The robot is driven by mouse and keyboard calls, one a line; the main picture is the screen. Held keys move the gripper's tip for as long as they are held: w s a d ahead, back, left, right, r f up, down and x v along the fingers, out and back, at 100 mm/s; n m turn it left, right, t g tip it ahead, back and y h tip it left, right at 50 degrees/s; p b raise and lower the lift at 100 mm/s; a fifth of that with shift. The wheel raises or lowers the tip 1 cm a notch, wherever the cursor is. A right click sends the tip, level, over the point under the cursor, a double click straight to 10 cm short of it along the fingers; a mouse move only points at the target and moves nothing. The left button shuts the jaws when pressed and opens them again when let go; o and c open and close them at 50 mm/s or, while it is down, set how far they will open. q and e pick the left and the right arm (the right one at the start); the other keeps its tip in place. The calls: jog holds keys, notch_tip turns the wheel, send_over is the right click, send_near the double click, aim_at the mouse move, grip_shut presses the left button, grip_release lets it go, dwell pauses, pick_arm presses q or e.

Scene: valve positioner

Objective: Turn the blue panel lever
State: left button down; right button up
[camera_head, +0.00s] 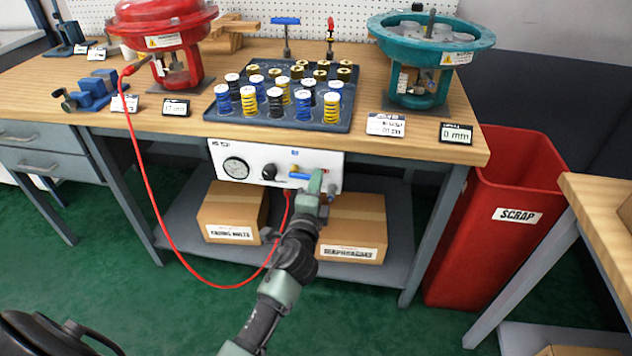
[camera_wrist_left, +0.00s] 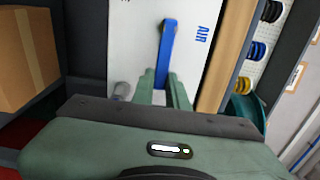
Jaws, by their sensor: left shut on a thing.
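The blue panel lever (camera_head: 299,176) is on the white panel (camera_head: 325,160) under the workbench's front edge. It points left from a brass fitting in the head view. In the left wrist view the blue lever (camera_wrist_left: 168,42) stands upright in the picture beside the letters AIR. My left gripper (camera_head: 317,184) is at the lever's right side in the head view. In the left wrist view my left gripper (camera_wrist_left: 165,82) has its two green fingers on either side of the lever's lower part, shut on it. My right gripper is not in view.
The panel also bears a gauge (camera_head: 236,167) and a black knob (camera_head: 269,172). A red hose (camera_head: 150,200) loops down below the bench. Two cardboard boxes (camera_head: 232,213) sit on the lower shelf. A red scrap bin (camera_head: 497,220) stands right of the bench.

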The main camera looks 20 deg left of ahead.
pick_arm(q)
jog(key=shift+f, duration=0.1)
jog(key=c, duration=1.4)
grip_release()
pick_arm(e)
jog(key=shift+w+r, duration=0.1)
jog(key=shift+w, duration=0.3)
pick_arm(q)
jog(key=v, duration=0.7)
jog(key=shift+s+d, duration=0.15)
jog(key=shift+s, duration=0.25)
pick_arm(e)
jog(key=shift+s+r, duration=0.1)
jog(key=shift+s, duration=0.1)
